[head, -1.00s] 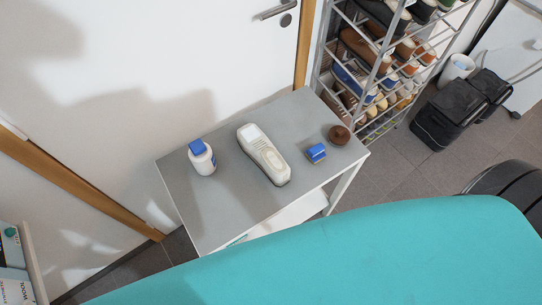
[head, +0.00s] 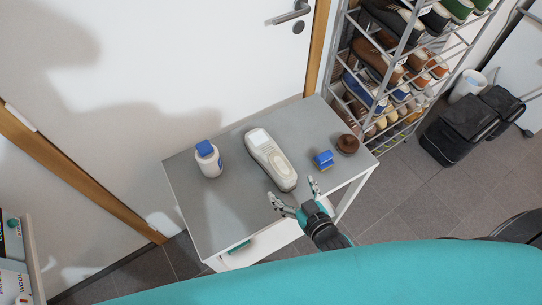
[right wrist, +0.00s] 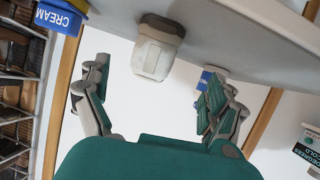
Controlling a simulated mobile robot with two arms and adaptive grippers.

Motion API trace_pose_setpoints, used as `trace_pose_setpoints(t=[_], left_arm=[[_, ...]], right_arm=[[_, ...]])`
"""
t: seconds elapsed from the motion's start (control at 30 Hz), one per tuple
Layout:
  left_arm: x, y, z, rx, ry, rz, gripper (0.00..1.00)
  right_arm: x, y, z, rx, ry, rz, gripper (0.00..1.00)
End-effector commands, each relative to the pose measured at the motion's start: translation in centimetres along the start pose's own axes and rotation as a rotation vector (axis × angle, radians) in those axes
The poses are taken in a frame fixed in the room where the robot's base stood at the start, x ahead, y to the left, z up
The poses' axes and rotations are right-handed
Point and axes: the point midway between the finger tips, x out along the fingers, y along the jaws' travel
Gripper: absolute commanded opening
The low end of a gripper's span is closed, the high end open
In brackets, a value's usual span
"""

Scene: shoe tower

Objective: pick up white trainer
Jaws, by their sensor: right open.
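The white trainer (head: 270,160) lies on the grey top of a small white table (head: 232,215), its long side running toward the table's front edge. In the right wrist view the near end of the trainer (right wrist: 157,48) shows between and beyond the fingers. My right gripper (head: 295,196) is open and empty at the table's front edge, just short of the trainer's near end and apart from it. Its two spread fingers also show in the right wrist view (right wrist: 153,88). My left gripper is not in view.
A metal shoe rack (head: 390,80) full of shoes stands behind right. A white door (head: 180,70) is behind the table.

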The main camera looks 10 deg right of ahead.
Motion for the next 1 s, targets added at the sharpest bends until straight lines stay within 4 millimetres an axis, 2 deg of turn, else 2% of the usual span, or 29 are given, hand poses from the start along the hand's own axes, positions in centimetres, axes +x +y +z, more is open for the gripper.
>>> trace_pose_setpoints(t=[0.1,0.37,0.7,1.0], left_arm=[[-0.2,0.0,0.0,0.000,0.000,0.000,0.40],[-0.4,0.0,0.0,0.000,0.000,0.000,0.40],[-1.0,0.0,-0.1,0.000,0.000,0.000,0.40],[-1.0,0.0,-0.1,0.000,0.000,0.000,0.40]], right_arm=[[2.3,0.0,-0.1,0.000,0.001,0.000,0.93],[4.3,0.1,0.0,0.001,0.000,0.000,0.93],[8.8,0.4,0.2,0.002,-0.001,0.000,0.93],[9.2,0.4,0.2,0.001,-0.001,0.000,0.92]])
